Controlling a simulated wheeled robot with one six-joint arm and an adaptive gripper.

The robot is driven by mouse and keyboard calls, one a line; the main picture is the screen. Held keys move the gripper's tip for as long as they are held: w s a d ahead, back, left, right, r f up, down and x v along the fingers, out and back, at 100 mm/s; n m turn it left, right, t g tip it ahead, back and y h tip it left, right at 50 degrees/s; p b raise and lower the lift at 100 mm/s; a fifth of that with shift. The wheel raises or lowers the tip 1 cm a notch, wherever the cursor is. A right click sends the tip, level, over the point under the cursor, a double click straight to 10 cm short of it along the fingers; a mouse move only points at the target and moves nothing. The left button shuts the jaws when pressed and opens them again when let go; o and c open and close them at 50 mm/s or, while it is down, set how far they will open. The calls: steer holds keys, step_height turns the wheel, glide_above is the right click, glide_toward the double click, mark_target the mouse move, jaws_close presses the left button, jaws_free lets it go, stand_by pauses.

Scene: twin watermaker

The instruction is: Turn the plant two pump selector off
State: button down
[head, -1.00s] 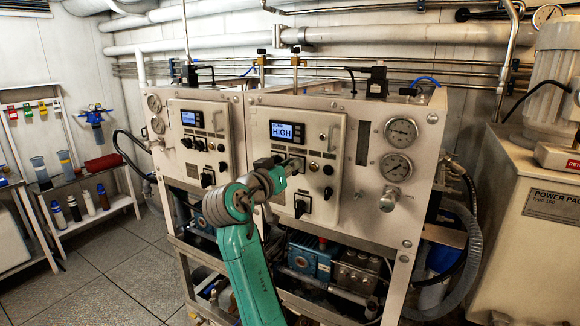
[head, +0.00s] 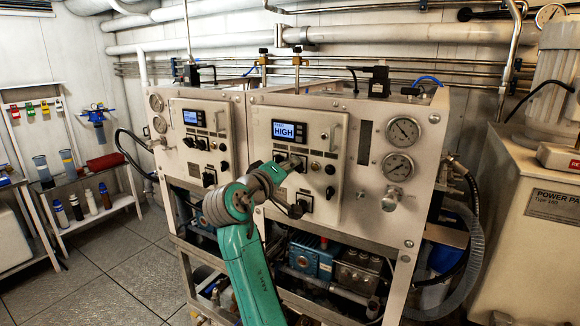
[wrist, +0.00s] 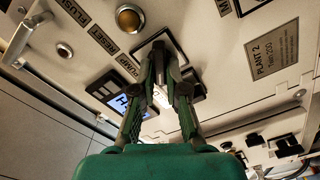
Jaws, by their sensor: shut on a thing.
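The plant two panel (head: 335,175) is the right-hand one of two in the head view, with a lit display (head: 289,131) reading HIGH. In the wrist view a label (wrist: 272,50) reads PLANT 2. My gripper (wrist: 165,62) is shut on the pump selector, beside the label PUMP (wrist: 128,67). The fingers hide most of the selector, so its angle cannot be told. In the head view my gripper (head: 297,163) is at the upper middle of the panel, just below the display, and is small there.
A large black rotary switch (head: 306,204) sits below my gripper. A round button (wrist: 130,18) is close to the fingers in the wrist view. Two gauges (head: 404,131) are to the right. A twin panel (head: 203,140) is on the left. The floor (head: 105,275) at left is clear.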

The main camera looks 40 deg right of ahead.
steer(key=shift+d+f+n, duration=0.1)
steer(key=shift+d+n, duration=0.05)
steer(key=shift+n, duration=0.15)
steer(key=c, duration=1.2)
jaws_free()
steer(key=shift+d, duration=0.1)
steer(key=v, duration=1.2)
